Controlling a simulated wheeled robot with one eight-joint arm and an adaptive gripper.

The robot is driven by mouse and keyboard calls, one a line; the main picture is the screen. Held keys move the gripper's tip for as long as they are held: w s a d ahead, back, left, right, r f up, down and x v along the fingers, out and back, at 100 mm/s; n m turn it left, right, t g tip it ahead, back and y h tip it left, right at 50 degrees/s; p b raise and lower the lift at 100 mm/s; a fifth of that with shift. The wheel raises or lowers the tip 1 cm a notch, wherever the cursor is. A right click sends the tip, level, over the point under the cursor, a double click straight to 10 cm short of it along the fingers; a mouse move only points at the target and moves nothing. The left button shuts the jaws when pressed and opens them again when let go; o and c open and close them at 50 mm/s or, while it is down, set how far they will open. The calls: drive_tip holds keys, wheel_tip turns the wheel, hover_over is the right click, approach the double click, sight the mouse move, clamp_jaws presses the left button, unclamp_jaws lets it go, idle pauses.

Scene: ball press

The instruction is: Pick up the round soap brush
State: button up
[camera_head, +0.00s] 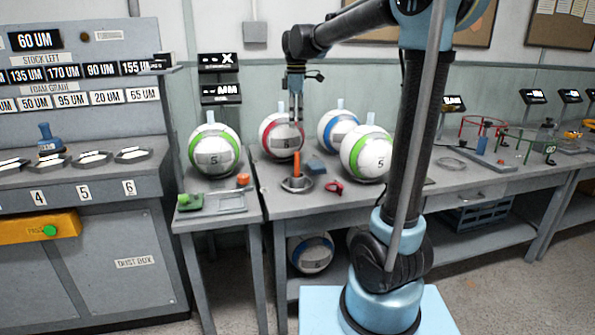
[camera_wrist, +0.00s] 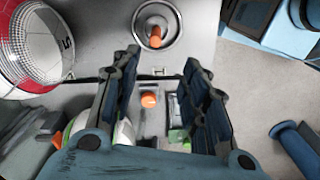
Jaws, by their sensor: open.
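An orange upright handle (camera_head: 297,164) stands in a round metal dish (camera_head: 297,185) on the middle table; the handle (camera_wrist: 155,37) and dish (camera_wrist: 172,20) also show in the wrist view. A smaller orange knob (camera_head: 243,179) sits on the small left table; an orange knob (camera_wrist: 148,99) shows between my fingers in the wrist view, farther below. I cannot tell for certain which is the round soap brush. My gripper (camera_head: 296,117) points down in front of the red-and-white ball, above the dish and apart from it. In the wrist view its fingers (camera_wrist: 160,68) are apart and empty.
Green-and-white balls (camera_head: 214,150) (camera_head: 367,155), a red-and-white ball (camera_head: 275,136) and a blue-and-white ball (camera_head: 335,127) stand around. A green item (camera_head: 190,201) lies on the small table.

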sight(296, 152)
wheel_tip(296, 152, down, 12)
drive_tip(key=shift+w+a+f, duration=0.1)
drive_tip(key=shift+w, duration=0.05)
drive_tip(key=shift+w+d+f, duration=0.1)
drive_tip(key=shift+w+f, duration=0.1)
drive_tip(key=shift+f, duration=1.1)
drive_tip(key=shift+w+d+f, duration=0.1)
drive_tip(key=shift+w+f, duration=0.1)
drive_tip(key=shift+f, duration=1.1)
clamp_jaws()
